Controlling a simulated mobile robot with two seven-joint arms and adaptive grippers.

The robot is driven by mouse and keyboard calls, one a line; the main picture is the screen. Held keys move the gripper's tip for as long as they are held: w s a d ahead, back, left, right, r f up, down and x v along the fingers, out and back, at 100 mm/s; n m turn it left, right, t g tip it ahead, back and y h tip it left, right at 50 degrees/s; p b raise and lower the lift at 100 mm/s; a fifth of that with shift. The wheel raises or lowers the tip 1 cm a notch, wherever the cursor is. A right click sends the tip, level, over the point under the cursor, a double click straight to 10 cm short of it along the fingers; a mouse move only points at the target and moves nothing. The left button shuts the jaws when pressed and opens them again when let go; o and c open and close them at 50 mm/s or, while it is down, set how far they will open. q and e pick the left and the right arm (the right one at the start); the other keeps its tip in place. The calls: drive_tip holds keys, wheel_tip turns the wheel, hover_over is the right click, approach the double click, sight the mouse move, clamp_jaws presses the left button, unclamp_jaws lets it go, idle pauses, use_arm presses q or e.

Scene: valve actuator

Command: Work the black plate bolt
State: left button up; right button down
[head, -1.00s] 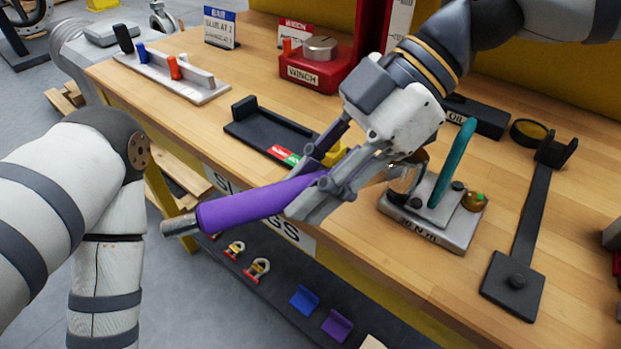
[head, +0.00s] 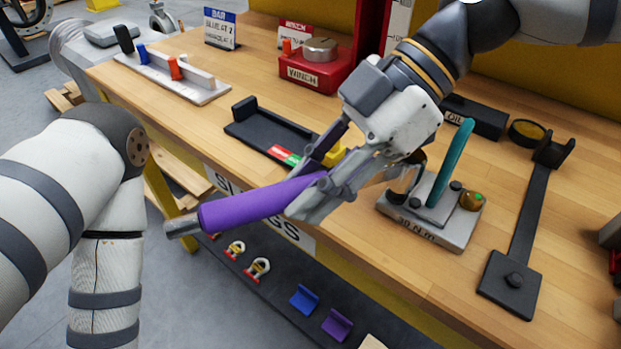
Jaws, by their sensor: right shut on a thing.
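The black plate (head: 497,297) lies on the bench at the right, with a dark bolt head (head: 515,280) at its middle. A long black bar runs from it up to an upright black bracket (head: 554,152). My right gripper (head: 310,186) is shut on a purple-handled tool (head: 245,206) with a grey metal end (head: 182,227) pointing left. It holds the tool over the bench's front edge, well left of the plate and apart from it. The tool's other end is partly hidden behind the gripper. My left arm shows at the left, its gripper out of view.
A grey block labelled 30 N m (head: 411,226) with a teal upright handle (head: 451,163) stands between my right gripper and the plate. A black tray (head: 262,133) lies behind the gripper. A red winch box (head: 314,72) stands farther back. Bare wood surrounds the plate.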

use_arm(q)
drive_tip(key=shift+s+f, duration=0.2)
use_arm(e)
drive_tip(key=shift+f, duration=0.95)
use_arm(q)
drive_tip(key=shift+w+r, duration=0.1)
use_arm(e)
drive_tip(key=shift+w+a+r+m, duration=0.1)
drive_tip(key=shift+w+a+m, duration=0.05)
drive_tip(key=shift+w+m, duration=0.2)
use_arm(q)
drive_tip(key=shift+w+r+p, duration=0.35)
drive_tip(key=shift+w+r, duration=0.2)
drive_tip(key=shift+w, duration=0.05)
use_arm(e)
drive_tip(key=shift+w+a+m+t+y, duration=0.25)
drive_tip(key=shift+w+m+t+y, duration=0.05)
drive_tip(key=shift+w+m+t, duration=0.5)
drive_tip(key=shift+s, duration=0.1)
drive_tip(key=shift+w+a+m+t, duration=0.1)
drive_tip(key=shift+w+m+t, duration=0.2)
drive_tip(key=shift+w, duration=0.1)
use_arm(q)
drive_tip(key=shift+w+r+t+p, duration=0.5)
drive_tip(key=shift+w+r, duration=0.15)
drive_tip(key=shift+w, duration=0.05)
use_arm(e)
drive_tip(key=shift+w+a+m+t, duration=0.1)
drive_tip(key=shift+w+m+t, duration=0.4)
drive_tip(key=shift+w+m, duration=0.2)
